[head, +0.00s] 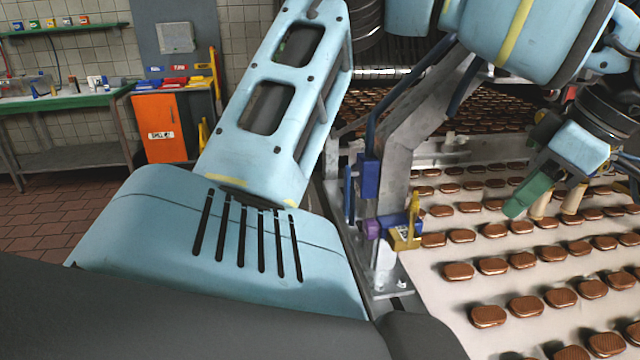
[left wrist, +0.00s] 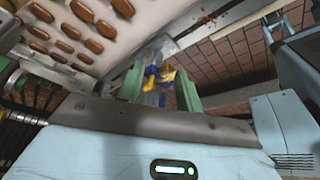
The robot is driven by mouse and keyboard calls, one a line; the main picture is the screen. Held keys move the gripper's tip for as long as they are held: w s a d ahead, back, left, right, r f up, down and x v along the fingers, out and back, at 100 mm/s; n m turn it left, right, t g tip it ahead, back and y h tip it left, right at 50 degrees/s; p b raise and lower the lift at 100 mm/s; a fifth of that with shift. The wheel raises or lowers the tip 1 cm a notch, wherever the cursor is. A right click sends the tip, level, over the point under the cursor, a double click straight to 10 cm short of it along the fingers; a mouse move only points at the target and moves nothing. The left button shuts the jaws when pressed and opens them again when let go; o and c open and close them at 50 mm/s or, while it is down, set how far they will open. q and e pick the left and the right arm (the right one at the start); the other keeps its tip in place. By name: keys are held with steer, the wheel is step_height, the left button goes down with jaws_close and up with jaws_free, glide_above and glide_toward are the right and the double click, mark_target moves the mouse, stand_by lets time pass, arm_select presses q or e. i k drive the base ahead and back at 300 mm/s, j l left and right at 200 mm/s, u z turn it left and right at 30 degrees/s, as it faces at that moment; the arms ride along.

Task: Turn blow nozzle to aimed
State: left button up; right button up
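What looks like the blow nozzle is a small yellow piece (head: 409,232) on a blue and purple mount (head: 372,228), low on the grey metal bracket beside the belt. In the left wrist view, a yellow and blue piece (left wrist: 165,76) shows beyond and between my green fingers. My left gripper (head: 518,203) is over the belt, to the right of the nozzle and apart from it. In the left wrist view its fingers (left wrist: 158,88) stand apart, with nothing gripped. I cannot tell the nozzle's exact direction. My right gripper is not in view.
The cream belt (head: 440,295) carries rows of brown biscuits (head: 488,316) under and around my left gripper. The metal bracket (head: 415,120) rises beside the nozzle. An orange cabinet (head: 165,125) and a green-edged bench (head: 60,102) stand at the far left.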

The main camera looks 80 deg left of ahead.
mark_target(414, 205)
steer(key=k, duration=1)
